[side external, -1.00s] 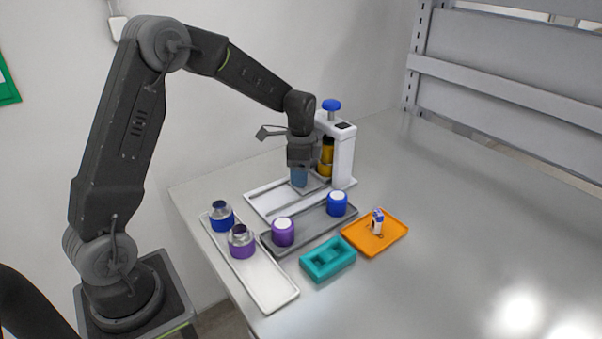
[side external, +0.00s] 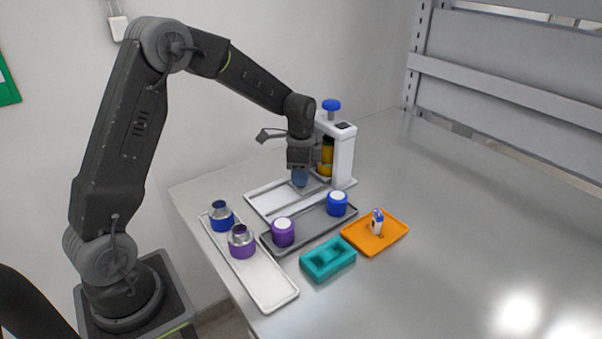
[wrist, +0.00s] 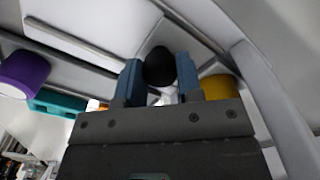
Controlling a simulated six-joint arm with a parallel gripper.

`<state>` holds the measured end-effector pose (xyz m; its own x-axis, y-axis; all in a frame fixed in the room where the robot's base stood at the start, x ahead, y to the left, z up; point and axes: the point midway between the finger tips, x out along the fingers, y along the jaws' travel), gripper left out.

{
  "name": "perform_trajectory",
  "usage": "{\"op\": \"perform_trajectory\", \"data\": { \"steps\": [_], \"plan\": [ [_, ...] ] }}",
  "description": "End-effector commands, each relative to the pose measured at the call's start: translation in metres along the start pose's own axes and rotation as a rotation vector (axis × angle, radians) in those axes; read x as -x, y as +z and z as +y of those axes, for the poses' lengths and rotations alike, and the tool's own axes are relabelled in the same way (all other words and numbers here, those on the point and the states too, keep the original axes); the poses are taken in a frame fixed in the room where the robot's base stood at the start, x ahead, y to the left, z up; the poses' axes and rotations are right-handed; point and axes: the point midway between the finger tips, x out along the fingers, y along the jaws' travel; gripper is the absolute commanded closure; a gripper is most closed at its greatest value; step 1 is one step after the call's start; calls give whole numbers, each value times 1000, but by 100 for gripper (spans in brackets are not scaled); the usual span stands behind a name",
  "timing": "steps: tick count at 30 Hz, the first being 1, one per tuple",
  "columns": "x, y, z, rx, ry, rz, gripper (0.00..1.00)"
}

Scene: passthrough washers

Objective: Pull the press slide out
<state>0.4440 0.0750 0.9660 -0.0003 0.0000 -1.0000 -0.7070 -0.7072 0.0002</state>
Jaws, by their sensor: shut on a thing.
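The white press (side external: 343,155) with a blue knob on top stands at the back of the table. A yellow cylinder with a dark top (side external: 326,157) sits under its arm. My gripper (side external: 299,178) is low at the front of the press, left of the yellow cylinder, pointing down. In the wrist view my gripper's blue fingers (wrist: 159,80) are shut on a round black knob (wrist: 159,66), which I take to be the press slide's handle. The slide itself is mostly hidden by my gripper in the side view. The yellow cylinder (wrist: 219,87) is close beside the right finger.
A white tray (side external: 268,203) lies under the press area. A grey tray (side external: 308,227) holds purple and blue jars with white tops. A long white tray (side external: 268,283) holds two metal-necked jars. A teal block (side external: 328,271) and an orange tray (side external: 385,248) with a small bottle lie in front. The right side is clear.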

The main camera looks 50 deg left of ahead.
Motion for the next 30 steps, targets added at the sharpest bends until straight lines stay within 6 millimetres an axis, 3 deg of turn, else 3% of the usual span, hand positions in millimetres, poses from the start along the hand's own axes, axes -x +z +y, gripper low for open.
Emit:
{"op": "perform_trajectory", "data": {
  "steps": [8,21,30],
  "plan": [
    [1,5,5,0,0,0,100],
    [2,68,67,2,-1,1,100],
    [1,81,81,0,0,0,100]
  ]
}}
